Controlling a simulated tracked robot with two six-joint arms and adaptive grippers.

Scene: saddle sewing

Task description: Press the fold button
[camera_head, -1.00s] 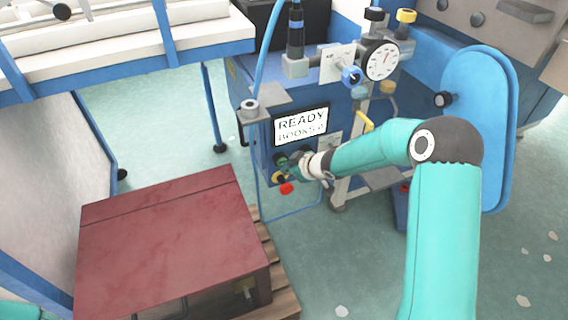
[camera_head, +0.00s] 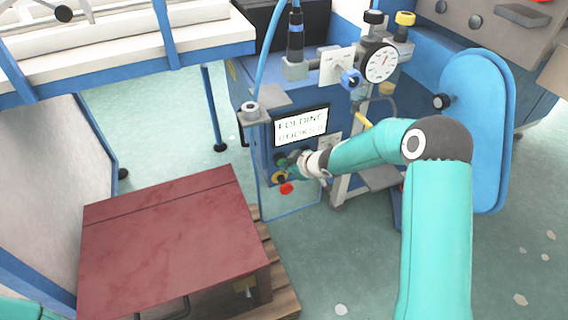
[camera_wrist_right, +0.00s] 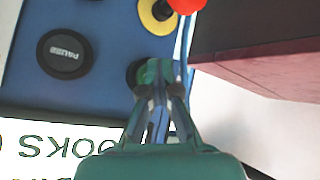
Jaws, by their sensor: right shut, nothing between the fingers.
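My right gripper (camera_head: 297,164) is shut and empty, with its tips at the button panel on the front of the blue machine (camera_head: 262,178). The screen (camera_head: 301,126) above reads "FOLDING" with a "BOOKS" line below. My left gripper is not in view.
A black button (camera_wrist_right: 65,54), seemingly marked "PAUSE", a yellow-ringed button (camera_wrist_right: 157,14) and a red knob (camera_wrist_right: 187,4) sit close by. A dark red box (camera_head: 170,235) stands on a wooden pallet (camera_head: 283,290) at the left. Green floor is clear at lower right.

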